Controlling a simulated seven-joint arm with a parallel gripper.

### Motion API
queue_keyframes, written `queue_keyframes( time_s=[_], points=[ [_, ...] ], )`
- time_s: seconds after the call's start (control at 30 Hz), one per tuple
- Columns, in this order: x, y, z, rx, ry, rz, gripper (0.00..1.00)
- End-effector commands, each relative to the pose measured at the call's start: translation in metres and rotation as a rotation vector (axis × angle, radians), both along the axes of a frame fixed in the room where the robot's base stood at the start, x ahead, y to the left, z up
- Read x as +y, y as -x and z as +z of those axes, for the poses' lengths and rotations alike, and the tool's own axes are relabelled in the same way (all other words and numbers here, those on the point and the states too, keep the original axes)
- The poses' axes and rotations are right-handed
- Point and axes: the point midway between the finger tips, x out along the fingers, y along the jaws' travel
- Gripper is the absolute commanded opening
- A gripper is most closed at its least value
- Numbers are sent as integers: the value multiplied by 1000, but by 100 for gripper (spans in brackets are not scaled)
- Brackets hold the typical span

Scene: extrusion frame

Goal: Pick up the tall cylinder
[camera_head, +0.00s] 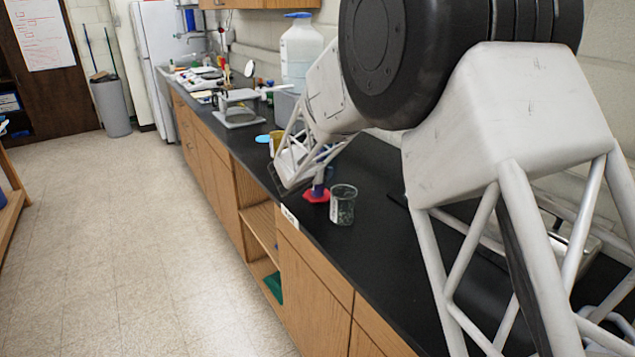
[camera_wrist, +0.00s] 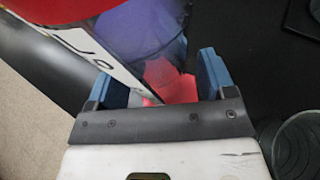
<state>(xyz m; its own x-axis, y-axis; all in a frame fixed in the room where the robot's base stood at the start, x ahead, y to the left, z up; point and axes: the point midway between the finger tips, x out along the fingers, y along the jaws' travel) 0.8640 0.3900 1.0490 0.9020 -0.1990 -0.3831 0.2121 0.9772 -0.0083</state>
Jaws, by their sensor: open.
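The tall cylinder (camera_head: 318,190) is blue-purple and stands on a red base on the black counter in the head view. My arm hides its upper part there. In the wrist view its see-through purple body (camera_wrist: 135,42) lies ahead of and partly between my fingers, with red parts at the top left and between the fingertips. My gripper (camera_wrist: 161,82) is open, with one blue finger on each side. I cannot tell whether either finger touches the cylinder.
A clear glass beaker (camera_head: 343,205) stands just right of the cylinder and shows at the wrist view's right edge (camera_wrist: 297,148). The counter's front edge with a white label (camera_head: 290,216) is close. A balance-like device (camera_head: 238,108) and a large jug (camera_head: 300,55) stand further back.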

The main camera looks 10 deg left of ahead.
Motion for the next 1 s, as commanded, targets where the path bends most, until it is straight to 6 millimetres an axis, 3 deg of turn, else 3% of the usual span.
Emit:
queue_keyframes(
  time_s=[0.57, 0.93, 1.0],
  points=[
    [0, -2, 0, 0, 0, 0, 76],
    [0, -2, 0, 0, 0, 0, 22],
    [0, -2, 0, -1, 0, 0, 20]
  ],
)
